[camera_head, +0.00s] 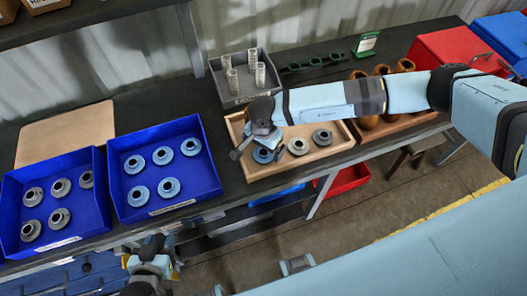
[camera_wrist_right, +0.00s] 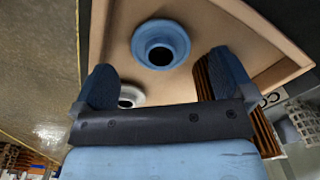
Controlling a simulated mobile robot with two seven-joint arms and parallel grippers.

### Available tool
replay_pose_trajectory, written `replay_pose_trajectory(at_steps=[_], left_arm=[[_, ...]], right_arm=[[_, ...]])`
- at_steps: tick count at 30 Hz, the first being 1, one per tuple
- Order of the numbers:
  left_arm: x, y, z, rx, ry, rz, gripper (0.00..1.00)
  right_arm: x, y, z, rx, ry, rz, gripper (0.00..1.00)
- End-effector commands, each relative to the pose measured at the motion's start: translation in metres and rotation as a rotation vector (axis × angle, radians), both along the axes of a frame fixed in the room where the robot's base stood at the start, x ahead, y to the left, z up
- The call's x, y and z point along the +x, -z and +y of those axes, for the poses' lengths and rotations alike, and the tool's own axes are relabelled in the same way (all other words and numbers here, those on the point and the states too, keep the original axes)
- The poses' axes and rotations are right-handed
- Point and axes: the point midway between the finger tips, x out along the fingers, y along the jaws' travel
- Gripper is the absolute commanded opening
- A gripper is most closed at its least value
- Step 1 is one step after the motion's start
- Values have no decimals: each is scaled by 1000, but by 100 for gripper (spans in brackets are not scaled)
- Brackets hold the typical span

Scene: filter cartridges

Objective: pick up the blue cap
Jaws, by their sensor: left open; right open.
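A blue cap (camera_head: 262,156) lies in the left part of the wooden tray (camera_head: 348,152), partly covered by my right gripper. The blue cap also shows in the right wrist view (camera_wrist_right: 161,44), flat with a dark centre hole. My right gripper (camera_head: 256,148) is open above the tray with nothing in it. In the right wrist view the cap is just beyond the space between its fingers (camera_wrist_right: 162,75). Several more blue caps (camera_head: 169,187) lie in a blue bin (camera_head: 208,195) to the left. My left gripper (camera_head: 150,262) is open and empty in front of the bench.
Two paler caps (camera_head: 299,146) (camera_head: 322,137) lie beside the blue cap in the tray. Another blue bin (camera_head: 84,236) holds grey caps. A grey tray with pale cylinders (camera_head: 260,74) stands behind. Orange-brown parts (camera_head: 368,121) and a red box (camera_head: 450,50) are right.

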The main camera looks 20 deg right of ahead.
Motion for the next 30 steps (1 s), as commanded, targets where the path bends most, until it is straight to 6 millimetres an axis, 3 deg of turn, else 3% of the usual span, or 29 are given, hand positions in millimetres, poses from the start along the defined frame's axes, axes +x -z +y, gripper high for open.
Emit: replay_pose_trajectory(at_steps=[6,13,20,30], left_arm=[[1,-7,0,-1,-1,-4,43],[1,-6,0,-2,-2,-3,43],[0,-5,0,-2,-2,-2,43],[0,-4,0,-1,-2,0,43]], right_arm=[[0,22,0,0,1,0,100],[0,24,0,0,1,0,100],[0,23,0,0,1,0,47],[0,23,0,1,1,-1,46]])
